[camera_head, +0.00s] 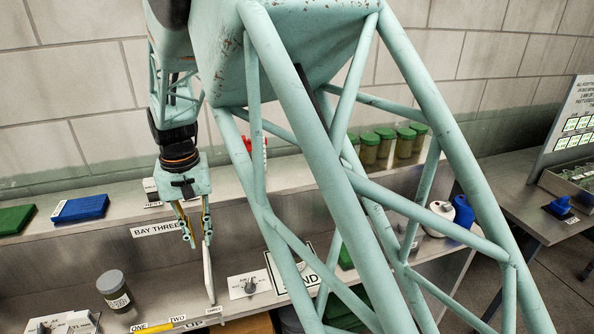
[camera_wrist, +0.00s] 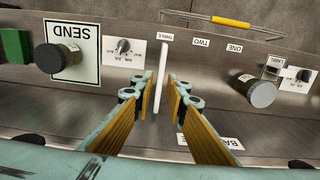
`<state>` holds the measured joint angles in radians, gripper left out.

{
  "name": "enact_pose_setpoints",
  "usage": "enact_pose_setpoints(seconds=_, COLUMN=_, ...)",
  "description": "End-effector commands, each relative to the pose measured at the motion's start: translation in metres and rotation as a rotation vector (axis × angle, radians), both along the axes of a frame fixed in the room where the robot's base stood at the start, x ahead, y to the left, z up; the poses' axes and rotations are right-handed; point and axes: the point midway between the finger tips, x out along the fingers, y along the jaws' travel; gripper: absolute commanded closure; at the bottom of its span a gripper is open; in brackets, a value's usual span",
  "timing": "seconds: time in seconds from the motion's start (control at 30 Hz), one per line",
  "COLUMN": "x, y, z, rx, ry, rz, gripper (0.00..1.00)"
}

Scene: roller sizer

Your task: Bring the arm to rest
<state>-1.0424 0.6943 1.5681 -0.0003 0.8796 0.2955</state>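A thin white upright plate (camera_head: 209,272) stands at the fingertips. It also shows in the wrist view (camera_wrist: 162,75), in line with the gap between the fingers. I cannot tell whether they touch it. My teal lattice arm link crosses the middle of the head view and hides part of the bench.
Another jar (camera_wrist: 56,57) stands by the SEND plate (camera_wrist: 88,48). A knob panel (camera_head: 249,287) and a yellow handle (camera_wrist: 230,21) are near. Green-lidded jars (camera_head: 386,138) and a blue box (camera_head: 80,208) stand on the shelf.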

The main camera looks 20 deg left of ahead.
Motion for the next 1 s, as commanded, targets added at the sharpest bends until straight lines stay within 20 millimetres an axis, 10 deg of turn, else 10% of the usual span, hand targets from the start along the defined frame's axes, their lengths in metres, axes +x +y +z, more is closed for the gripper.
enact_pose_setpoints(seconds=0.47, x=0.029, y=-0.026, z=0.015, rx=0.012, ry=-0.011, rz=-0.041, gripper=0.86)
enact_pose_setpoints(seconds=1.0, x=0.132, y=-0.154, z=0.075, rx=0.055, ry=-0.065, rz=-0.215, gripper=0.86)
